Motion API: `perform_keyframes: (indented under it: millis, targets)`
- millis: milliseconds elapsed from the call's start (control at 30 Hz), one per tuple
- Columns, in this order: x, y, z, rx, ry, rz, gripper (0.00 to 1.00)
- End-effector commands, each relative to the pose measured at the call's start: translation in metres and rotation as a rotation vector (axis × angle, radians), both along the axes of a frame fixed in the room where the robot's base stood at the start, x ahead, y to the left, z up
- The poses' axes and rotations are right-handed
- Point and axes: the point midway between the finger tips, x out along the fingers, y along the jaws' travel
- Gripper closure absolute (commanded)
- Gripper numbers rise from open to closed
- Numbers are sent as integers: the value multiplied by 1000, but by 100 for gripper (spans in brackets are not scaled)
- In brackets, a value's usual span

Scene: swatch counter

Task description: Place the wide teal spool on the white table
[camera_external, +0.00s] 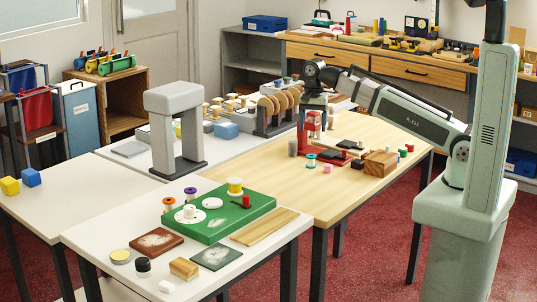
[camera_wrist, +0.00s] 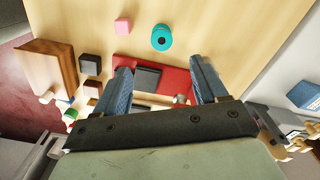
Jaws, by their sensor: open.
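The wide teal spool (camera_external: 311,160) stands on the wooden table (camera_external: 345,190), near its middle. It also shows in the wrist view, where the teal spool (camera_wrist: 162,37) is upright with a dark centre hole, ahead of my fingertips. My gripper (camera_external: 315,118) is above the wooden table, a little behind the spool in the outside view. In the wrist view my gripper (camera_wrist: 160,68) has its two blue fingers apart, with nothing held between them and a red tool with a dark plate below. The white table (camera_external: 90,230) is at the front left.
A pink block (camera_wrist: 122,26), a dark block (camera_wrist: 90,64) and a wooden block (camera_external: 380,163) lie near the spool. The white table carries a green board (camera_external: 215,230) with several spools. A grey arch (camera_external: 175,120) stands behind. The wooden table's front is clear.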

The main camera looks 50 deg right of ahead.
Motion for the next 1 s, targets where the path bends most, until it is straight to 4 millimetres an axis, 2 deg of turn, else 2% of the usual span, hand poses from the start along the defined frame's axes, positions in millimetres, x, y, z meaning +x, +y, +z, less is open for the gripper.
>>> perform_keyframes:
  millis: [200, 367, 800, 1000]
  targets:
    - [0, 0, 0, 0, 2, -218, 28]
    - [-1, 0, -4, -1, 3, -268, 28]
    - [-1, 0, -60, 0, 4, -268, 28]
    - [-1, 0, -79, -1, 3, -268, 28]
